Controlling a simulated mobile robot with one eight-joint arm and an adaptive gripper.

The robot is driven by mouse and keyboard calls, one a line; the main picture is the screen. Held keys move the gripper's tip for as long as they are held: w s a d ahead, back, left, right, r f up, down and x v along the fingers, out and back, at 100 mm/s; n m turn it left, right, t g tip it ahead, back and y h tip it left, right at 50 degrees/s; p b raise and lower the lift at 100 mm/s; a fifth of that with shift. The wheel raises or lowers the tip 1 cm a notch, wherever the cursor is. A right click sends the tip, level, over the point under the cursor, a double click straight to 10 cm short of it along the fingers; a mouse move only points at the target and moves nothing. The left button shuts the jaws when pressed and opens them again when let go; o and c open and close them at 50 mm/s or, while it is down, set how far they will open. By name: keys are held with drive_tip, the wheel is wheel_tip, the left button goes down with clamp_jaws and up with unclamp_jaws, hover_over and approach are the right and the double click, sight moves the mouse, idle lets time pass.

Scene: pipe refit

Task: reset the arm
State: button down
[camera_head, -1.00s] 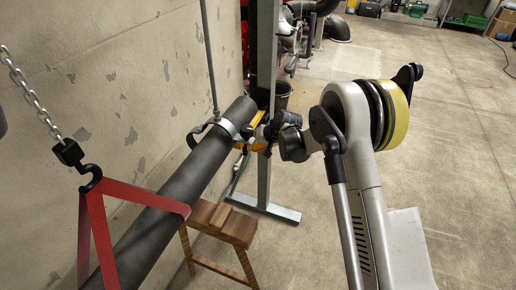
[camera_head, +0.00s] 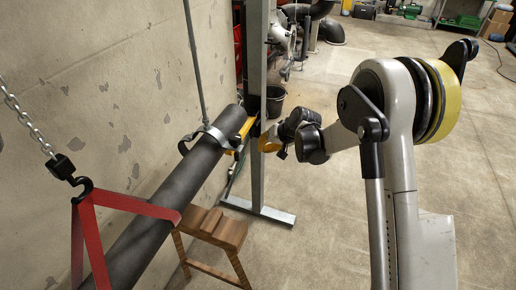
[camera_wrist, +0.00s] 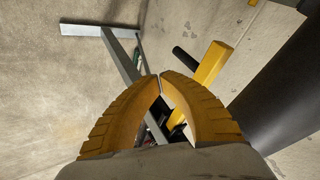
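My gripper (camera_head: 268,140) is right of the dark pipe and the steel post in the head view, held in the air. In the wrist view the two ribbed yellow fingers of my gripper (camera_wrist: 160,77) meet at the tips, with nothing seen between them. The dark pipe (camera_head: 180,185) slopes along the wall. A clamp (camera_head: 205,137) sits around it near its far end. A yellow bar (camera_head: 243,130) lies beside that end. In the wrist view the yellow bar (camera_wrist: 214,62) and the pipe (camera_wrist: 285,85) are right of the fingers, apart from them.
A steel post (camera_head: 257,100) stands on a floor foot just left of my gripper. A wooden stool (camera_head: 220,228) is under the pipe. A red triangular hanger (camera_head: 92,245) hangs on a chain (camera_head: 25,115) at the left. The floor at the right is open.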

drive_tip(key=s+d+r+t+h, duration=0.1)
drive_tip(key=s+d+r, duration=0.4)
drive_tip(key=s+r, duration=0.3)
drive_tip(key=s+d+r+h, duration=0.2)
drive_tip(key=s+d+r, duration=0.35)
drive_tip(key=r, duration=0.45)
drive_tip(key=s+d+r+h, duration=0.1)
drive_tip(key=s+d, duration=0.3)
drive_tip(key=s, duration=0.7)
drive_tip(key=s+d+r+t+h, duration=0.1)
drive_tip(key=s+d, duration=0.2)
drive_tip(key=s, duration=0.8)
drive_tip(key=shift+d+m+h, duration=0.3)
drive_tip(key=shift+d+m, duration=0.1)
